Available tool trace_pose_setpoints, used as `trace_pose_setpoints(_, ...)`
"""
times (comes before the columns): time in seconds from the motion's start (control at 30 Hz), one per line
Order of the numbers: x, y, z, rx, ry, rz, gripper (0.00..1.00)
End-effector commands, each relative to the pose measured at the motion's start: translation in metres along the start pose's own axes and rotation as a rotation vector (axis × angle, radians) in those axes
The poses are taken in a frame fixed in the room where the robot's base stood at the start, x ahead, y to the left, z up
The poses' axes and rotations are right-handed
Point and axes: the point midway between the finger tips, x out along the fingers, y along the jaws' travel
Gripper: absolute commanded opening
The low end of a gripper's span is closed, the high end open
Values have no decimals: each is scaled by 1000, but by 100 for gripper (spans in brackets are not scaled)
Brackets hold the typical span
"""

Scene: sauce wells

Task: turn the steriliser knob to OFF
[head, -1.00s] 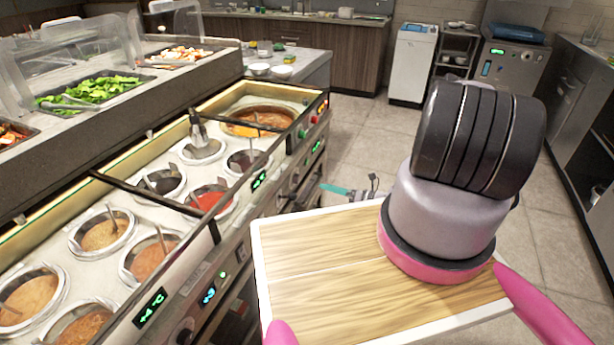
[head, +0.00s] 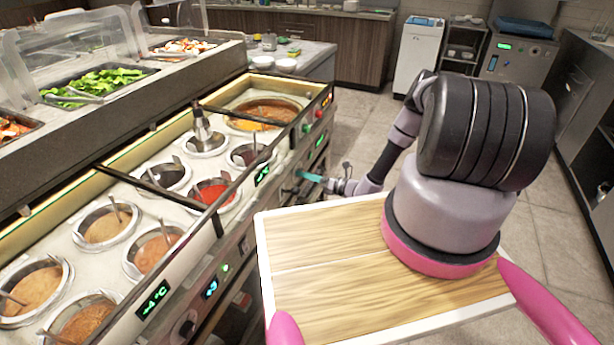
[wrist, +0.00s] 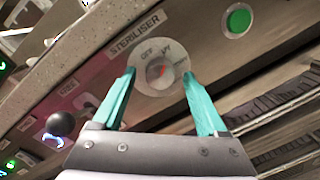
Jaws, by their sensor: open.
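The steriliser knob (wrist: 160,71) is a small grey dial with a red pointer on a round pale plate (wrist: 143,83). OFF is printed at the plate's upper left, with another mark to its right. The red pointer is tilted up and right, toward that other mark rather than OFF. My gripper (wrist: 158,76) is open, its teal fingers on either side of the knob; I cannot tell whether they touch it. In the head view my gripper (head: 300,175) is at the counter's front panel, and the knob cannot be made out there.
A STERILISER label (wrist: 133,33) is above the dial. A green button (wrist: 238,20) is to its upper right, and a black ball handle (wrist: 60,123) is left of my gripper. Sauce wells (head: 212,195) fill the counter top. Tiled floor (head: 345,145) is open beyond my arm.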

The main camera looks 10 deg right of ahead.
Motion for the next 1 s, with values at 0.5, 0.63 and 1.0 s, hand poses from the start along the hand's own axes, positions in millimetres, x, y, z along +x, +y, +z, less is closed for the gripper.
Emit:
trace_pose_setpoints(0.5, 0, 0, 0, -2, -1, 0, 0)
trace_pose_setpoints(0.63, 0, 0, 0, -19, -2, 0, 0)
trace_pose_setpoints(1.0, -1, -1, 0, -227, -14, 8, 0)
